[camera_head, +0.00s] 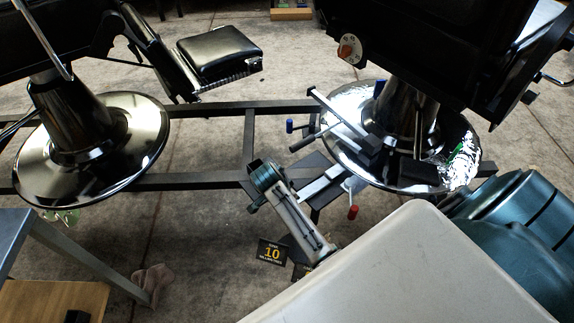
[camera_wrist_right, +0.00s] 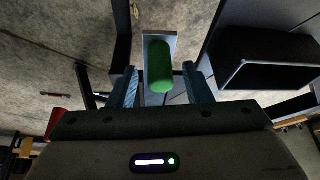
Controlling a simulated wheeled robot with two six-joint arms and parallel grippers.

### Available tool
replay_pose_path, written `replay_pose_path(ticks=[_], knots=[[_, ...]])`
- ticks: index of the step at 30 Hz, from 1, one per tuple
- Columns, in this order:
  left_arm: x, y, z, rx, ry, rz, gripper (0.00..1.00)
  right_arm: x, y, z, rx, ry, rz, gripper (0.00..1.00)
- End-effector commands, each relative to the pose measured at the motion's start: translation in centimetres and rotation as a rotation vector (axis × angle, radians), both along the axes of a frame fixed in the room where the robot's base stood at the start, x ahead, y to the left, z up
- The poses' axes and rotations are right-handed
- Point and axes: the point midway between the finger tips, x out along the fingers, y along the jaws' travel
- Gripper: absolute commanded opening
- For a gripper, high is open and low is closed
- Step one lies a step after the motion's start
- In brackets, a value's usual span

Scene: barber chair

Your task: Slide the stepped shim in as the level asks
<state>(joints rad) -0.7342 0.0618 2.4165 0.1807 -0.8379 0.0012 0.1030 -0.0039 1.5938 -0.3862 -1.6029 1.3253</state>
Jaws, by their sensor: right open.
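My right gripper (camera_wrist_right: 160,70) is open, its two blue fingers on either side of a green rounded grip (camera_wrist_right: 159,66). A gap shows on both sides of the grip, which stands against a pale grey plate (camera_wrist_right: 147,37). I cannot tell for sure whether this is the stepped shim. In the head view my right arm reaches towards a dark plate with a pale strip (camera_head: 318,186), beside the right chair's chrome base (camera_head: 462,130). A red-ended handle (camera_head: 353,212) and a blue-ended one (camera_head: 289,126) stick out there. The fingertips cannot be made out there. My left gripper is out of view.
A black frame rail (camera_head: 200,181) runs along the floor between the two chair bases. Another chrome base (camera_head: 140,140) stands at left. A black block (camera_wrist_right: 265,57) is close right of the fingers. A card marked 10 (camera_head: 272,253) shows below my arm. A bench (camera_head: 45,295) stands at lower left.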

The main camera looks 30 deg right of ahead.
Motion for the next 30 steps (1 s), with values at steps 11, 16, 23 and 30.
replay_pose_path(ticks=[11,16,23,30], knots=[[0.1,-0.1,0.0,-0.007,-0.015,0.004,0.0,0.1,-0.3,-0.7,0.0,-0.001,0.0,0.45],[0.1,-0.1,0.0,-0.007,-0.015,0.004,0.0,0.1,-0.3,-0.7,0.0,-0.001,0.0,0.15],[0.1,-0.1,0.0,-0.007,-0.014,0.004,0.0,0.1,-0.3,-0.7,0.0,0.0,0.0,0.0],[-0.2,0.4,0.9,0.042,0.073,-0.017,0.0,0.2,-2.4,-0.4,-0.002,0.002,0.002,0.0]])
